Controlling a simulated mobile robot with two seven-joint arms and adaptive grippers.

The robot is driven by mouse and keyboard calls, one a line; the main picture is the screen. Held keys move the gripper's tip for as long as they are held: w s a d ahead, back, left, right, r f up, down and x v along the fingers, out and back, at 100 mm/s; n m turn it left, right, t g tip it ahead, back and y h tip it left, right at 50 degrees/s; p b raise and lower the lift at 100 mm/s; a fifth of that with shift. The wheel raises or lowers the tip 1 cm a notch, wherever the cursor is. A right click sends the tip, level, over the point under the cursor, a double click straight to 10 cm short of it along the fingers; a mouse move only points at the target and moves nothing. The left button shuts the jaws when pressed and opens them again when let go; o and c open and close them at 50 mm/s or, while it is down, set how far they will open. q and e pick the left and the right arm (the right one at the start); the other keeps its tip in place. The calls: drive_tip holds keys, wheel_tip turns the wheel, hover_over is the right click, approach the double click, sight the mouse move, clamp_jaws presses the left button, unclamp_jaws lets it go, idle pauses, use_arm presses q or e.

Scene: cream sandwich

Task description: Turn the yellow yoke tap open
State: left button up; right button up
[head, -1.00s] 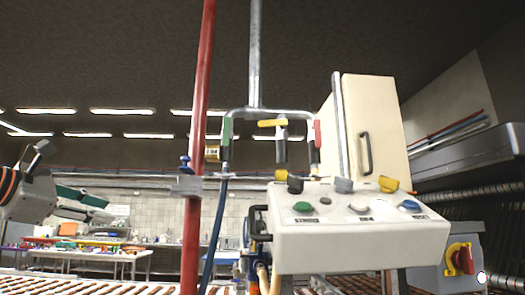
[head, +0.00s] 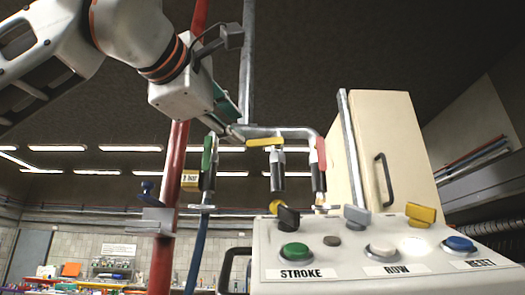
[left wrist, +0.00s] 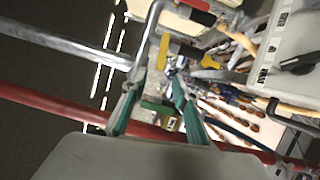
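The yellow tap handle (head: 262,143) lies roughly level across the top of its tap in the middle of the metal yoke. It also shows in the left wrist view (left wrist: 163,52), just beyond the fingertips. A green-handled tap (head: 208,155) hangs left of it and a red-handled tap (head: 320,155) right of it. My left gripper (head: 228,130) is beside the yoke's left top corner, left of the yellow handle. In the left wrist view its two green-sided fingers (left wrist: 157,78) stand apart with nothing clearly held. My right gripper is out of view.
A red upright pipe (head: 163,250) stands left, behind my left arm. A grey pipe (head: 248,60) rises from the yoke. A white control panel (head: 375,280) with buttons and switches stands below right, before a cream cabinet (head: 385,130).

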sight(255, 143)
use_arm(q)
drive_tip(key=shift+d+p+x, duration=0.15)
drive_tip(key=shift+p+x, duration=0.1)
drive_tip(key=shift+x, duration=1.7)
drive_tip(key=shift+d+p+x, duration=0.2)
drive_tip(key=shift+p+x, duration=0.05)
drive_tip(key=shift+x, duration=1.7)
drive_tip(key=shift+s, duration=0.1)
clamp_jaws()
